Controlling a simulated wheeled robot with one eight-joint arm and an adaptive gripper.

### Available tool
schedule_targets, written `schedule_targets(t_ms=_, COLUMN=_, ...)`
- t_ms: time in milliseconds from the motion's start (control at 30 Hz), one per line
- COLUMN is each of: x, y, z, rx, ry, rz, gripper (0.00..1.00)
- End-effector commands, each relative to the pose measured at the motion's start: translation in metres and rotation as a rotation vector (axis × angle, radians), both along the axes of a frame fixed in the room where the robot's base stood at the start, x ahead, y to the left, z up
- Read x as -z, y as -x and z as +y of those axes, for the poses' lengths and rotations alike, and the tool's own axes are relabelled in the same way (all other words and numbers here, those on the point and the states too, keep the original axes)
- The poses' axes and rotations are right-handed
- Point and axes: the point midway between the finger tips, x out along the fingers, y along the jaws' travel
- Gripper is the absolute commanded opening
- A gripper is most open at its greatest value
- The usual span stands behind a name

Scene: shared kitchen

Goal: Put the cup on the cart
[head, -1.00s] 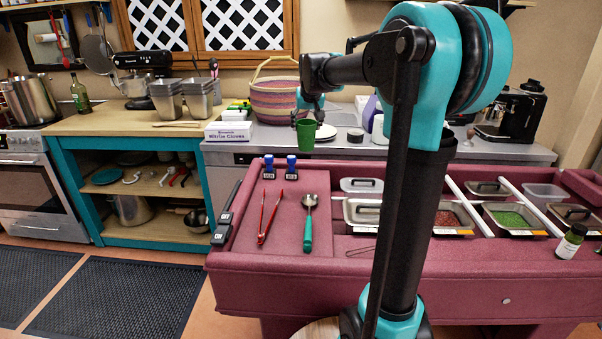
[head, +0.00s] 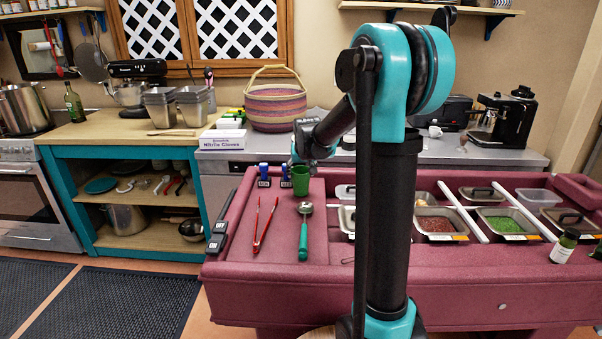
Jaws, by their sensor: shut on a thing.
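A green cup (head: 300,182) is upright at the tips of my gripper (head: 300,164), which is shut on it. The cup shows over the back left part of the maroon cart (head: 236,262), just right of two blue-topped items. I cannot tell whether its base touches the cart's surface. The gripper's fingers are small and partly hidden by my arm's end.
Red tongs (head: 264,226) and a green-handled scoop (head: 304,232) lie on the cart in front of the cup. Food pans (head: 508,226) fill the cart's right side. A patterned basket (head: 274,108) stands on the counter behind. Bare cart surface lies around the tongs.

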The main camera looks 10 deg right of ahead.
Motion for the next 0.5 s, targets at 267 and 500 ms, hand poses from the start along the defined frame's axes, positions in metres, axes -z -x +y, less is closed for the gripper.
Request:
schedule_targets(t_ms=267, x=0.0017, y=-0.0003, z=0.0000, rx=0.000, ry=0.000, rz=0.000, gripper=0.29)
schedule_targets(t_ms=500, x=0.0038, y=-0.0003, z=0.0000, rx=0.000, ry=0.000, rz=0.000, gripper=0.76)
